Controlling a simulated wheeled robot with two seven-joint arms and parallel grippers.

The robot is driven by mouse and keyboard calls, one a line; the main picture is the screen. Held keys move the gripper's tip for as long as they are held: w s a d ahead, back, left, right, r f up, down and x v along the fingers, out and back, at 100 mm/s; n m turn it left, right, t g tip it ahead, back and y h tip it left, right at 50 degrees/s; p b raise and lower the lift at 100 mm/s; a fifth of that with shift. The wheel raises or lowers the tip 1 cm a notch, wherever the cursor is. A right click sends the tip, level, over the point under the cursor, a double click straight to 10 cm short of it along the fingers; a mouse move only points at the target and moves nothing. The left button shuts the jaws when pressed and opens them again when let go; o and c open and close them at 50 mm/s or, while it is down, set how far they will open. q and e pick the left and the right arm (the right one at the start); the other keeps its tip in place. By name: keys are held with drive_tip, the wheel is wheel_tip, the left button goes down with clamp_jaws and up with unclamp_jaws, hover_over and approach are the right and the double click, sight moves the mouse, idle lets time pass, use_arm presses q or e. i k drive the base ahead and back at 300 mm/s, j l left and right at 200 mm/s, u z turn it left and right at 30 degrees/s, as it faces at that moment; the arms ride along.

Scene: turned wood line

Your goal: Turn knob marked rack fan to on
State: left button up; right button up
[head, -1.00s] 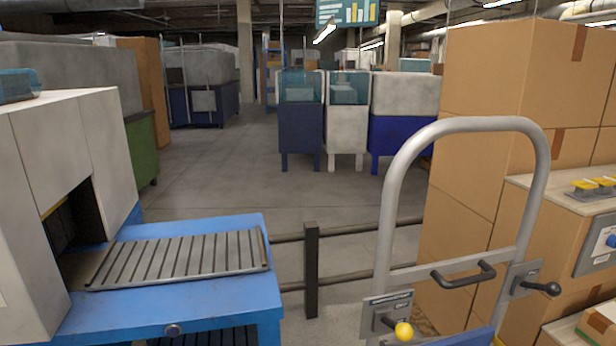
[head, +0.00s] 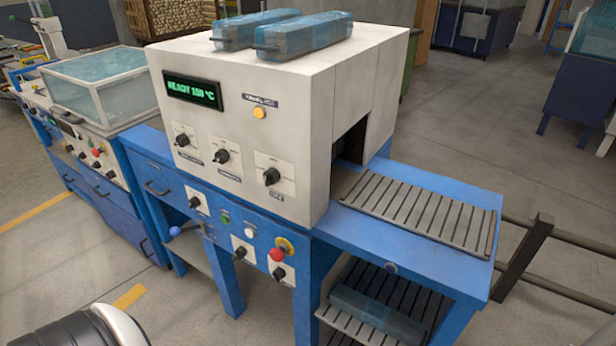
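A white machine housing (head: 230,110) on a blue frame has a green display reading about "READY 150 °C". Three black knobs sit on white plates across its front: a left knob (head: 182,140), a middle knob (head: 221,156) and a right knob (head: 271,176). On the blue panel below are an upper left knob (head: 194,202), a middle knob (head: 240,251) and a lower right knob (head: 278,273). The labels are too small to read, so I cannot tell which is marked rack fan or where it points. Neither gripper is in view.
A red button (head: 277,254), a green button (head: 225,219) and a blue ball lever (head: 174,231) are near the lower knobs. A slatted outfeed (head: 420,208) extends right. Another blue machine (head: 110,190) with knobs stands left.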

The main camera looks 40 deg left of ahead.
sight(241, 252)
drive_tip(key=u, duration=1.2)
